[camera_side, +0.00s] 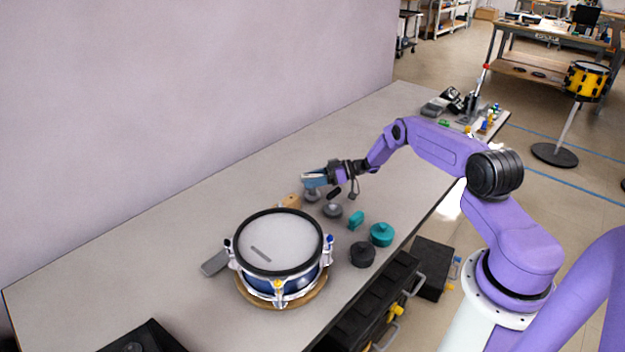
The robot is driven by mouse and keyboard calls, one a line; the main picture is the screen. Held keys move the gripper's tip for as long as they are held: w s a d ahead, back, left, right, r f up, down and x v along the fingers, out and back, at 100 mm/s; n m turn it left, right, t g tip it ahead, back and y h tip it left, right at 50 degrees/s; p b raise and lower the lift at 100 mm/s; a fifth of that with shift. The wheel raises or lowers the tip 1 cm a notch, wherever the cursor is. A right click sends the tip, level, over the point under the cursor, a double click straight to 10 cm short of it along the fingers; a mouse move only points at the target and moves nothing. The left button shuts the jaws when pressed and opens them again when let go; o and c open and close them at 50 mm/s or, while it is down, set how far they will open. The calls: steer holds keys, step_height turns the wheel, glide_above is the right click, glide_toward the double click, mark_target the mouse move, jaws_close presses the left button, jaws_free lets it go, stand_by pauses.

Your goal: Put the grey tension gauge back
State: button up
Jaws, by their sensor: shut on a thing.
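My gripper (309,181) reaches left over the table beyond the drum, its jaws shut. A small grey round piece (311,195) shows directly beneath the fingertips; it looks like the grey tension gauge in my grip, though the fingers hide its top. I cannot tell if its underside touches the table. A second grey round piece (332,210) sits on the table just right and nearer. The drum (281,282), with a pale mesh head, black hoop and blue shell, stands on a round wooden base.
Teal pieces (380,234) and a dark round piece (362,255) lie right of the drum. A small wooden block (291,201) is behind it. A grey flat object (215,263) lies left of it. The table (130,250) is clear further left; clutter stands at the far right end.

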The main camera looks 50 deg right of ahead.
steer(key=shift+f, duration=0.3)
